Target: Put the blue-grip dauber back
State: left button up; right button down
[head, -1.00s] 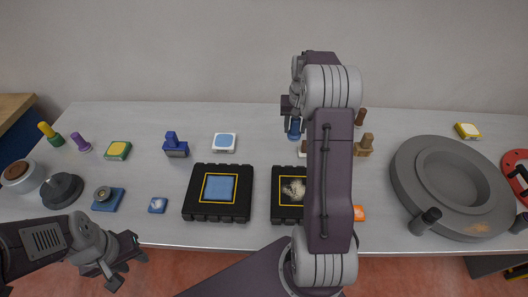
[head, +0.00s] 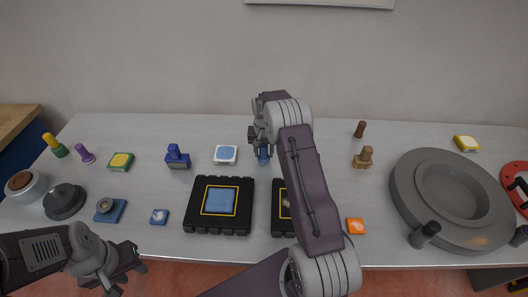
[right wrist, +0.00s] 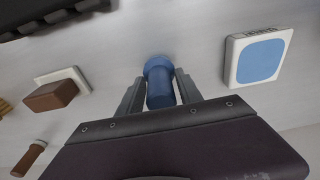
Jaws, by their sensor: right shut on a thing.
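The blue-grip dauber (head: 263,154) is in my right gripper (head: 262,148), near the middle of the table. In the right wrist view the dauber (right wrist: 160,86) stands between the two fingers, which are shut on it. I cannot tell whether its base touches the table. A white pad with a blue top (head: 225,154) lies just left of it in the head view; the pad also shows at the right of the right wrist view (right wrist: 258,58). My left gripper (head: 128,270) looks open and empty at the table's front left edge.
A blue stamp (head: 177,157), a green-yellow pad (head: 121,162) and a purple dauber (head: 85,153) lie left. A black tray (head: 217,228) is in front. A brown stamp (head: 363,158) and a grey round stand (head: 455,197) are right. My right arm hides part of the middle.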

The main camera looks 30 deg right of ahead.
jog(key=shift+f, duration=0.25)
jog(key=c, duration=0.8)
grip_release()
jog(key=shift+f, duration=0.1)
